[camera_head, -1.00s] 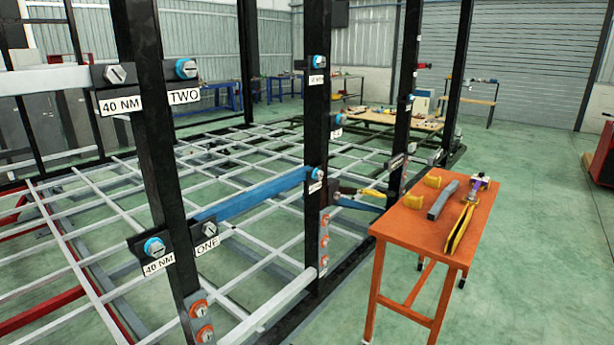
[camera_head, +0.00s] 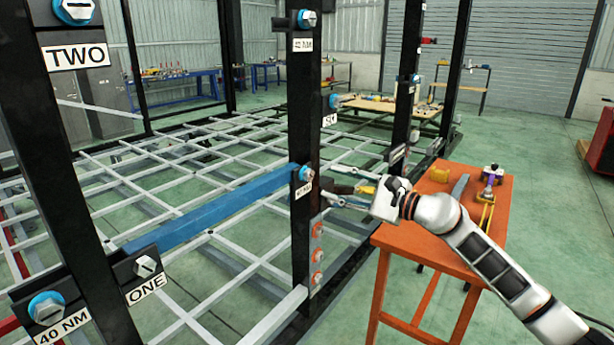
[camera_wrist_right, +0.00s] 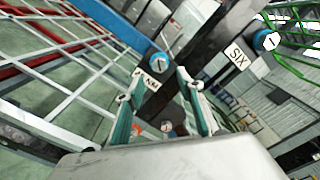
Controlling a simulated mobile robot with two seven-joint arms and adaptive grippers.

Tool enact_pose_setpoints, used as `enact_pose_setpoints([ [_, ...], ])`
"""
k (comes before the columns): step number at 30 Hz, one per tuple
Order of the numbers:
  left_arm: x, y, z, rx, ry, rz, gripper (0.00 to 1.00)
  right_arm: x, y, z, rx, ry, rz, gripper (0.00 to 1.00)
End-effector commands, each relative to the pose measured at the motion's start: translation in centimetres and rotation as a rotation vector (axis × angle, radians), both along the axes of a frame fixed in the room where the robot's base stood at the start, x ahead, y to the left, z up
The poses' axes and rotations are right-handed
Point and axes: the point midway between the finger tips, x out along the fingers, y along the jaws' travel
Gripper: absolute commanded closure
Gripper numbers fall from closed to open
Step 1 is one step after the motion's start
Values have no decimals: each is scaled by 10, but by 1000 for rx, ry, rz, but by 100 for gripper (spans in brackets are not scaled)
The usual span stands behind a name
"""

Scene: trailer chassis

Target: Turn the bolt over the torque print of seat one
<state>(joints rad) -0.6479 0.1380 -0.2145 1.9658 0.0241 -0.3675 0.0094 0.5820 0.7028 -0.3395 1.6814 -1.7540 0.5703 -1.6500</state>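The bolt over the torque print of seat one (camera_head: 46,307) has a blue collar and slotted grey head. It sits on a dark bracket at the lower left of the head view, above the "40 NM" print (camera_head: 62,330). The plain grey bolt (camera_head: 145,266) beside it sits above the "ONE" print (camera_head: 147,287). My right gripper (camera_head: 338,196) is by the middle post, far right of seat one. In the wrist view its two fingers (camera_wrist_right: 154,88) stand apart with nothing between them. My left gripper is not in view.
A blue beam (camera_head: 215,208) runs from seat one to a blue-collared bolt (camera_head: 305,174) on the middle post. An orange table (camera_head: 400,240) with tools stands under my right arm. Black posts and a white grid fill the left. Green floor is open at the right.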

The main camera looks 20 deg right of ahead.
Motion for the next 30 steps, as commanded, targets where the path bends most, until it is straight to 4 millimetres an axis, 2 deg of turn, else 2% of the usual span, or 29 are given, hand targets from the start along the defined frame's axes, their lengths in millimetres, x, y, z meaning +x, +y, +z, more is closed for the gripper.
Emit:
enact_pose_setpoints([
  [12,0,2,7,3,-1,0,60,47,37,2,8,1,0,62],
  [18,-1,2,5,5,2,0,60,54,44,0,7,3,1,62],
  [25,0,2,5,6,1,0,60,55,44,0,7,3,1,62],
  [29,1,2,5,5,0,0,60,54,44,0,7,3,1,96],
  [30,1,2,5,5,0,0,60,54,44,0,7,3,1,100],
])
